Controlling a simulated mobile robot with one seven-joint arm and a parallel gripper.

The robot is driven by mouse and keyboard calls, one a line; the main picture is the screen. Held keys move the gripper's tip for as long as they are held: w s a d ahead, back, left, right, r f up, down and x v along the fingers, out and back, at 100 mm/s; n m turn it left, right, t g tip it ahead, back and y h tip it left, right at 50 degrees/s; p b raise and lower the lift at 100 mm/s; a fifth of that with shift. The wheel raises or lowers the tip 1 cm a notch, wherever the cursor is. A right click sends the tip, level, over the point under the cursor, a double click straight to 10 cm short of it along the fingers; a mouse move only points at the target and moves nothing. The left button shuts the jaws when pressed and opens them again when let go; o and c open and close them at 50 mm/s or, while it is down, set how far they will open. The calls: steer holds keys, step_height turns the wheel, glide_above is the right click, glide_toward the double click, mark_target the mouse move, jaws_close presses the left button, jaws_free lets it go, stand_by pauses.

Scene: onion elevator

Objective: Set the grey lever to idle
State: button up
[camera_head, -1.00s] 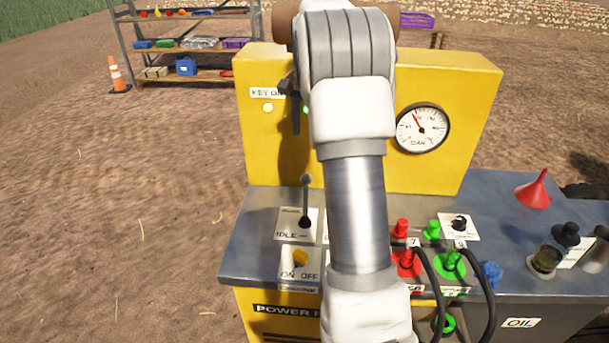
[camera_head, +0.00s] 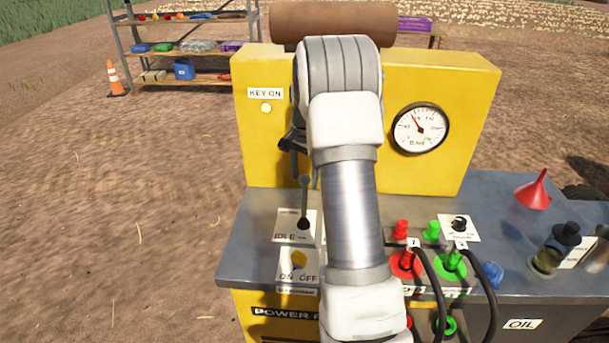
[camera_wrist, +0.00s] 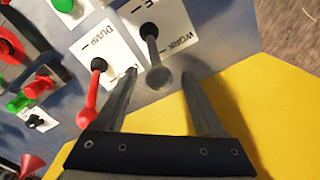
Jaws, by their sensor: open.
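The grey lever (camera_head: 304,203) stands on the console, rising from a dark ball at its base. Its white plate (camera_head: 284,226) reads IDLE at the left in the head view; the wrist view shows WORK on the plate. My gripper (camera_wrist: 162,76) is open, and the grey lever's round tip (camera_wrist: 158,77) appears between its fingertips. I cannot tell whether they touch. In the head view, the dark gripper (camera_head: 291,143) shows just above the lever tip, partly hidden by my arm. A red lever (camera_wrist: 88,103) is beside the left finger, on a plate marked DUMP.
The yellow panel (camera_head: 262,150) rises behind the levers, with a dial gauge (camera_head: 420,128) at right. Red and green couplings with hoses (camera_head: 430,275) and a red funnel (camera_head: 535,190) are to the right.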

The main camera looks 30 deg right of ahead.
steer(key=shift+c, duration=0.2)
jaws_close()
stand_by(1.1)
